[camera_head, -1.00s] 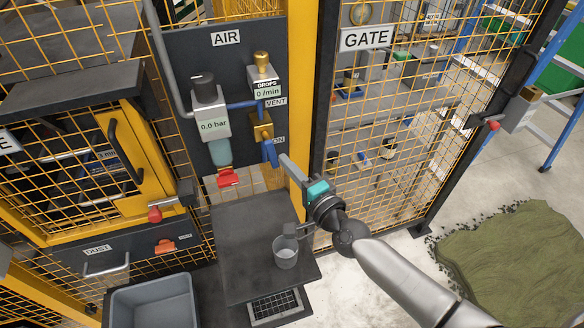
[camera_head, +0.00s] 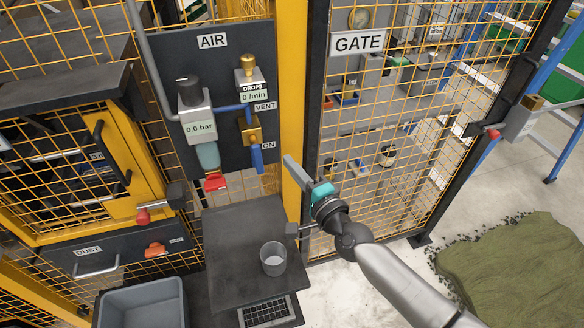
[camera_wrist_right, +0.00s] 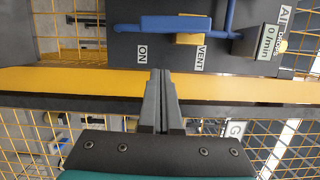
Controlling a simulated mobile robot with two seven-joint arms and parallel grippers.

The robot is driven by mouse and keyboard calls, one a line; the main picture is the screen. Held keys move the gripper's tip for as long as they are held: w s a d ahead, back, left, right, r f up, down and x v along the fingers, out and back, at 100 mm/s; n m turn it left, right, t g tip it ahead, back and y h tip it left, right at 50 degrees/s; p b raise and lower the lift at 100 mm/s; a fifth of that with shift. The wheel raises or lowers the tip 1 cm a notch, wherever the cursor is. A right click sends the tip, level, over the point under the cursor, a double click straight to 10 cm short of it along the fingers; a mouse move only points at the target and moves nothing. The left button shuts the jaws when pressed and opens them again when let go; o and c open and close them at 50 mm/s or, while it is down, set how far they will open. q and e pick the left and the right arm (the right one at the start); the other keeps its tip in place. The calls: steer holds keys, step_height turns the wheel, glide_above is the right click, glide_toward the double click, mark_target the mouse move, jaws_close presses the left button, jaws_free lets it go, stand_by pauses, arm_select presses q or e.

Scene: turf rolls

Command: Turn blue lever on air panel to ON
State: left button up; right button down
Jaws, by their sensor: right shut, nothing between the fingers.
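The blue lever (camera_head: 257,159) on the dark air panel (camera_head: 229,72) hangs down from its brass valve (camera_head: 250,132), its free end beside the ON label (camera_head: 268,145). In the right wrist view the lever (camera_wrist_right: 170,22) runs from the valve to the ON label (camera_wrist_right: 142,53), away from VENT (camera_wrist_right: 201,58). My right gripper (camera_head: 290,162) is shut and empty, to the right of the lever and apart from it, in front of the yellow post. Its fingers also show in the wrist view (camera_wrist_right: 161,75). My left gripper is out of view.
The pressure gauge (camera_head: 200,127) reads 0.0 bar. A red handle (camera_head: 215,181) sits under its bowl. A dark shelf (camera_head: 235,235) with a clear cup (camera_head: 273,258) stands below. The mesh gate (camera_head: 400,150) is right of the yellow post (camera_head: 291,100).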

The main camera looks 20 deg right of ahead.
steer(key=v, duration=1)
steer(key=s+d+f+n+g+h+b, duration=0.1)
steer(key=s+f+n+g+b, duration=0.15)
steer(key=f, duration=0.95)
steer(key=s+d+f+n+g+h+b, duration=0.1)
steer(key=s+d+f+n+g+b, duration=0.2)
steer(key=f, duration=0.8)
steer(key=s+f+n+g+h+b, duration=0.15)
steer(key=s+f+n, duration=0.25)
steer(key=f, duration=0.8)
arm_select(q)
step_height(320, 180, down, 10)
steer(key=b, duration=0.3)
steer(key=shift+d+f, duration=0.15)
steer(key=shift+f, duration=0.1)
arm_select(e)
steer(key=s+f+n+g, duration=0.4)
steer(key=s+f, duration=0.5)
steer(key=s, duration=0.4)
steer(key=s+f+n+g+h, duration=0.1)
steer(key=s+f+n+g, duration=0.3)
steer(key=s+f, duration=0.6)
steer(key=s+g, duration=0.1)
steer(key=s, duration=0.2)
steer(key=shift+s+a+f, duration=0.2)
steer(key=shift+s+a, duration=0.15)
steer(key=shift+a, duration=0.05)
